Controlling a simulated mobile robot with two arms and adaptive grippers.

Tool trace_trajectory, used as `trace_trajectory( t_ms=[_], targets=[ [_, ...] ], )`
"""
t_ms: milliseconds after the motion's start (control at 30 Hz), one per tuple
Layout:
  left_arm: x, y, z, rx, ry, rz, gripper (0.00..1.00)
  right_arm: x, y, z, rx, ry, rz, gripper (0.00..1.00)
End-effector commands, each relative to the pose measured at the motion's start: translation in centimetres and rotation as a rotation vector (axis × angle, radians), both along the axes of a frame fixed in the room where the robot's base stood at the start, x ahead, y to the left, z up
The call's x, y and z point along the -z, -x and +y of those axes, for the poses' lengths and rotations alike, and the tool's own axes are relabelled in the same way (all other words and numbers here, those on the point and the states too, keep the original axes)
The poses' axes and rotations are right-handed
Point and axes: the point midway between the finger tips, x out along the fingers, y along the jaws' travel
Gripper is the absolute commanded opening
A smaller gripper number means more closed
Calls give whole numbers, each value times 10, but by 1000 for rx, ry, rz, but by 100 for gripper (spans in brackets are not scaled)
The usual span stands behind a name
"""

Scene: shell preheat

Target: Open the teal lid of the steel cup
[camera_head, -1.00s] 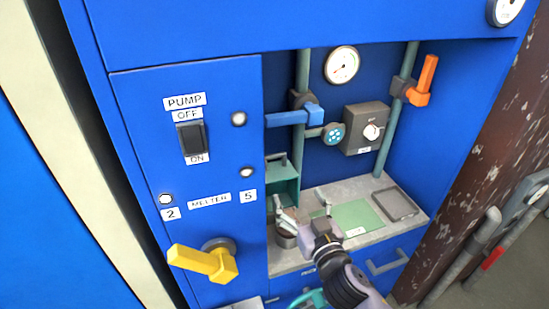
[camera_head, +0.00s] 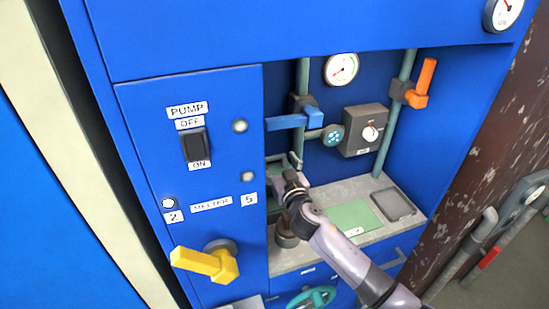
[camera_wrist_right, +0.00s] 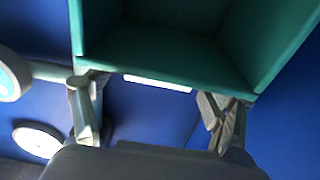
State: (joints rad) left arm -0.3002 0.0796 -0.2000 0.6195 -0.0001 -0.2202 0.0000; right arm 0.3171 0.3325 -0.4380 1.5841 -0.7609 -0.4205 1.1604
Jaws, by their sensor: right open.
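The steel cup (camera_head: 286,237) stands at the counter's left end, partly behind my right arm; I cannot make out a teal lid on it. A teal open-fronted box (camera_head: 274,172) is on the wall above it, mostly hidden behind my right gripper (camera_head: 292,178). In the right wrist view the teal box (camera_wrist_right: 170,45) fills the upper middle, its hollow inside facing the camera. My right gripper (camera_wrist_right: 155,112) is open there, with its fingers apart just below the box's edge and nothing seen between them; contact is unclear. My left gripper is not in view.
A blue lever (camera_head: 290,121) and a grey dial box (camera_head: 366,131) are above the counter (camera_head: 330,190). A green mat (camera_head: 355,215) and a grey tray (camera_head: 400,203) lie to the right. A yellow handle (camera_head: 205,262) sticks out at lower left.

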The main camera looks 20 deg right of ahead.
Motion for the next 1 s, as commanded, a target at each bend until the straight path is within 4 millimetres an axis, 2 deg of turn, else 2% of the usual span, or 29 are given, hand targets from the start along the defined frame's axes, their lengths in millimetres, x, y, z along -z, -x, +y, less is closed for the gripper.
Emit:
trace_trajectory(
  t_ms=[167, 467, 1000],
  targets=[
    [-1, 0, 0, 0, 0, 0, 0, 0, -11, 0, 0, 0, 0, 78],
    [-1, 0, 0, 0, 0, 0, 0, 0, -12, 1, 0, 0, 0, 78],
    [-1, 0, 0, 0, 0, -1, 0, 0, -12, 0, 0, 0, 0, 42]
  ],
)
